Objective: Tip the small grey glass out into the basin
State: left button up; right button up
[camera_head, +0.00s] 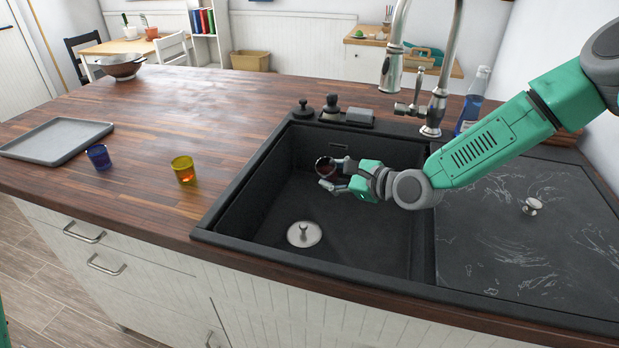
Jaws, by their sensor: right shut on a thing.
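My right gripper (332,175) reaches in from the right over the black basin (262,215). It is shut on the small grey glass (325,168), which looks dark with something reddish-brown at it. The glass is above the basin, near its back half, and its round rim shows. The fingers partly hide it, so I cannot tell its exact tilt or how much is in it. No liquid stream is visible. My left gripper is not in view.
A yellow glass (183,169) and a blue glass (99,157) stand on the wooden counter left of the basin, near a grey tray (55,139). A tall tap (437,100) rises behind the basin. A blue bottle (472,100) stands right of it. A metal drain (304,234) lies in the basin floor.

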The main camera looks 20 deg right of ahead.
aim_at(330, 176)
jog(key=shift+s+a+r+n+p, duration=0.25)
jog(key=shift+s+a+n+p, duration=0.1)
jog(key=shift+s+n+p, duration=0.15)
jog(key=shift+s+r+n+t, duration=0.1)
jog(key=shift+n+t, duration=0.5)
jog(key=shift+n, duration=0.1)
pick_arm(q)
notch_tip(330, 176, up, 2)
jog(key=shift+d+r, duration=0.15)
pick_arm(e)
jog(key=shift+a+r+h, duration=0.15)
jog(key=shift+a+h, duration=0.15)
jog(key=shift+n+t, duration=0.3)
jog(key=shift+r, duration=0.15)
jog(key=shift+r+n, duration=0.1)
jog(key=shift+n, duration=0.5)
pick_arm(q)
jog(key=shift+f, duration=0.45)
pick_arm(e)
jog(key=shift+r+n+t+h, duration=0.3)
jog(key=shift+r+n+t, duration=0.15)
jog(key=shift+n+t, duration=0.35)
pick_arm(q)
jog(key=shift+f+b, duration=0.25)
jog(key=shift+b, duration=0.2)
pick_arm(e)
jog(key=shift+s+n, duration=0.1)
jog(key=shift+n, duration=0.3)
